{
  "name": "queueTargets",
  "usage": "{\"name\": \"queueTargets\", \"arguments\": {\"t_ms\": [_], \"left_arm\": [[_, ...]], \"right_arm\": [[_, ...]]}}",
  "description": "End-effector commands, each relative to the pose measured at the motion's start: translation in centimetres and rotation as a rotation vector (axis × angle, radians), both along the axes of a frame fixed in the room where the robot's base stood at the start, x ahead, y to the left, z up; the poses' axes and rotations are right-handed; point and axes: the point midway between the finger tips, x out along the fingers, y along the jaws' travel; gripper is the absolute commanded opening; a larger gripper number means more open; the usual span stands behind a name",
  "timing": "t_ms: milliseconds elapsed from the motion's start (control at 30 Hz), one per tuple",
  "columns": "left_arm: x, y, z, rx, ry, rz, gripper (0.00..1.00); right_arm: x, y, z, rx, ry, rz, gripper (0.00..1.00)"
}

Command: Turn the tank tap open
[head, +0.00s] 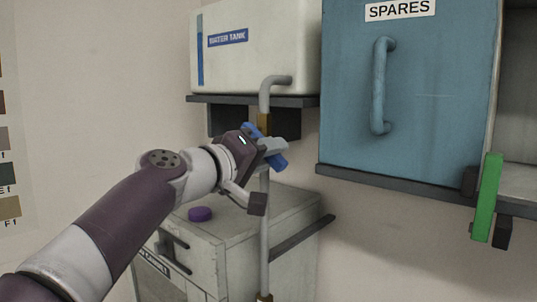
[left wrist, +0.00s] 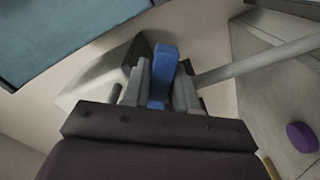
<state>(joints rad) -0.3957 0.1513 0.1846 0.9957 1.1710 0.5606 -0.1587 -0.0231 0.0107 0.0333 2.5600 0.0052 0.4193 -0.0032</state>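The white water tank (head: 265,55) sits on a dark wall shelf, and a grey pipe (head: 264,215) runs down from it. The tap has a brass body (head: 263,121) on this pipe and a blue lever (head: 279,162). The lever slants from upper left to lower right across the pipe. My left gripper (head: 272,146) is at the lever and hides its middle. In the left wrist view the blue lever (left wrist: 160,72) stands between the two grey fingers, which close on it from both sides. My right gripper is not in view.
A blue SPARES cabinet (head: 440,90) with a vertical handle hangs to the right. A grey cabinet (head: 285,215) with a purple round knob (head: 200,214) on top stands below the tap. A green bar (head: 487,197) is at the far right. Bare wall lies between.

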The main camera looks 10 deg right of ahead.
Motion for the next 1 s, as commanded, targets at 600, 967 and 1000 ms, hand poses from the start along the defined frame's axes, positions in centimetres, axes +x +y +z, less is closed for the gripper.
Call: {"name": "queueTargets", "arguments": {"t_ms": [600,967,1000], "left_arm": [[-3.4,4.4,-0.8,-0.002,-0.003,0.003,0.47],[-7.5,9.7,-0.3,0.0,0.001,0.001,0.47],[-7.7,9.8,-0.2,0.0,0.002,0.0,0.47]], "right_arm": [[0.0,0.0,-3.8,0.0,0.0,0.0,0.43],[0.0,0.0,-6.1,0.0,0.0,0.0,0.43],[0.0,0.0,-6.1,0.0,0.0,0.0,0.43]]}}
